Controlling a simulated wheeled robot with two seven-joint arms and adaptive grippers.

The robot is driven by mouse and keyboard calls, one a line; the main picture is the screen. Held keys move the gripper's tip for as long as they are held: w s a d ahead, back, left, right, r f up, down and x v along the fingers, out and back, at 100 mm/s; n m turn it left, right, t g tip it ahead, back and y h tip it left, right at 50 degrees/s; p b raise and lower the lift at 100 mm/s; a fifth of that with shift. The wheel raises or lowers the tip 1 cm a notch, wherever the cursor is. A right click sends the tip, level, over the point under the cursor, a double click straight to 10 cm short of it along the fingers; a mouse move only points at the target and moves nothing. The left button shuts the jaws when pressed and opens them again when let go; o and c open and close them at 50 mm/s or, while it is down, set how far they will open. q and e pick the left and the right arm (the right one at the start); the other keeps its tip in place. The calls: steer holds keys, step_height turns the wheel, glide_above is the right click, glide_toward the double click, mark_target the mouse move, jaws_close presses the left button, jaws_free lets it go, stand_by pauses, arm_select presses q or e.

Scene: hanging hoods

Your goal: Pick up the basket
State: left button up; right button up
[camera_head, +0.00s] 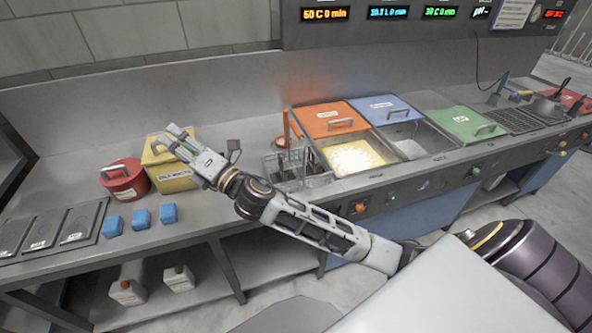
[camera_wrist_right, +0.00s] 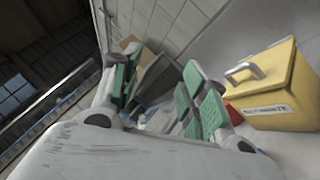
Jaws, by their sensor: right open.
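A grey wire basket (camera_head: 285,165) with dark contents stands on the counter, left of the vat under the orange lid. My right gripper (camera_head: 178,140) is open, left of the basket and in front of the yellow box (camera_head: 172,172). In the right wrist view the two green-padded fingers (camera_wrist_right: 160,90) are spread with nothing between them. The basket does not show in that view. My right forearm passes in front of the counter near the basket. My left gripper is not in view.
The yellow box (camera_wrist_right: 282,95) shows close to the right finger. Vats with orange, blue and green lids (camera_head: 470,122) stand at the right. White jugs (camera_head: 127,291) are on the lower shelf.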

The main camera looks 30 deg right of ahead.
steer(key=s+a+r+n+g+y, duration=0.3)
steer(key=a+r+n+g+y, duration=0.25)
steer(key=n, duration=0.65)
steer(key=s+a+f+n+g+y, duration=0.2)
steer(key=s+a+f+n+g, duration=0.25)
steer(key=n+g, duration=1)
steer(key=w+d+f+n+t+h, duration=0.1)
steer(key=w+d+f+n+h, duration=0.15)
steer(key=d+n+h, duration=0.35)
steer(key=w+d+f+n+t+h, duration=0.2)
steer(key=d+f+n+h, duration=0.1)
steer(key=d, duration=0.4)
steer(key=w+d+f+n+t+h, duration=0.1)
steer(key=w+d+f+n+h, duration=0.1)
steer(key=d+n+h, duration=0.4)
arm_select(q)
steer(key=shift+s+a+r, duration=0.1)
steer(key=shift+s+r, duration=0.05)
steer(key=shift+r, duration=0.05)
arm_select(e)
steer(key=w+d+r+h, duration=0.1)
steer(key=d+r+h, duration=0.2)
steer(key=d, duration=0.8)
steer(key=d+r+h, duration=0.3)
steer(key=d, duration=0.8)
steer(key=shift+w+d+r+t, duration=0.3)
steer(key=shift+w+r+t, duration=0.05)
steer(key=shift+w+t, duration=0.05)
